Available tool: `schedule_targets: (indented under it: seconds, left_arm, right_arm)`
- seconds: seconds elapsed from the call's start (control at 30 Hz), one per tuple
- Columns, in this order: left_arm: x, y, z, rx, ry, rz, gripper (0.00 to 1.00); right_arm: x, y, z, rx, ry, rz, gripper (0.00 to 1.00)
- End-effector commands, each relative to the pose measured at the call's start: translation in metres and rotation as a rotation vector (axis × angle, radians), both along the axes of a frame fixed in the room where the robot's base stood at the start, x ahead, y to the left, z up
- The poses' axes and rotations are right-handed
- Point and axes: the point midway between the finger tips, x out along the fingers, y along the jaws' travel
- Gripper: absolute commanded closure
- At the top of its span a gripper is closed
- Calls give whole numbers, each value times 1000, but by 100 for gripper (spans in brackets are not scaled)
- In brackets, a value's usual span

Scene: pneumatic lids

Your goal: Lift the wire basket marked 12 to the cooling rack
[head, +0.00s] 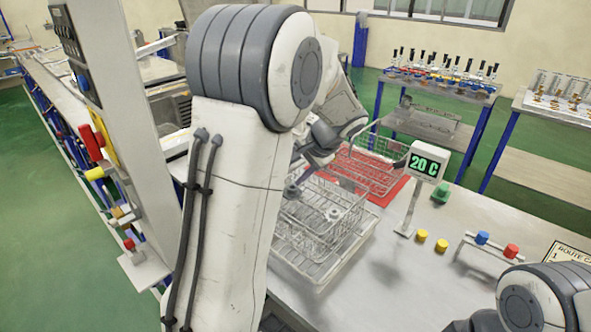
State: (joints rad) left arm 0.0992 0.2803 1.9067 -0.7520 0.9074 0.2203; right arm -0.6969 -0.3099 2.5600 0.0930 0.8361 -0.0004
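A wire basket (345,205) with small metal parts in it stands on the bench, on or inside a larger wire frame (312,262). I cannot tell whether this frame is the cooling rack. Another wire basket (372,170) sits behind, on a red mat (388,195). No mark 12 is readable on either. My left gripper (303,180) is above the left rear part of the nearer basket, partly hidden by my arm. I cannot tell whether its fingers are open or touch the basket. My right arm shows at the bottom right corner; its gripper is out of view.
A display reading 20 C (423,164) stands right of the baskets. Yellow knobs (441,246), a green knob (440,192) and a small stand (485,246) with blue and red caps are further right. A route card (566,256) lies at the right edge. The front bench is clear.

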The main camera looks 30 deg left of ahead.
Motion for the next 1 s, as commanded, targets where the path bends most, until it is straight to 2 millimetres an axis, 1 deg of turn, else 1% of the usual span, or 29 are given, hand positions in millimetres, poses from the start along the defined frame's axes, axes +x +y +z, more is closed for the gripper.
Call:
schedule_targets:
  seconds: [0.1, 0.23, 0.37, 0.6, 0.7, 0.87, 1.0]
  left_arm:
    - [-1, 0, -1, -1, 6, 1, 53]
    - [-1, -5, 8, 0, 0, 0, 53]
    - [-3, -18, 26, 1, -3, -2, 53]
    - [-8, -45, 66, 0, -5, -3, 53]
    - [-10, -52, 77, 0, -2, -2, 53]
    - [-12, -58, 88, 0, -1, -2, 53]
    - [-12, -58, 100, 0, -1, -1, 53]
  right_arm:
    - [0, 0, 0, 0, 0, 0, 100]
    - [0, 0, -1, 0, 0, 0, 100]
    - [0, 0, -4, 0, 0, 0, 100]
    - [0, 0, -9, 0, 0, 0, 100]
    - [0, 0, -10, 0, 0, 0, 100]
    - [0, 0, -8, 0, 0, 0, 100]
    - [0, 0, 2, 0, 0, 0, 100]
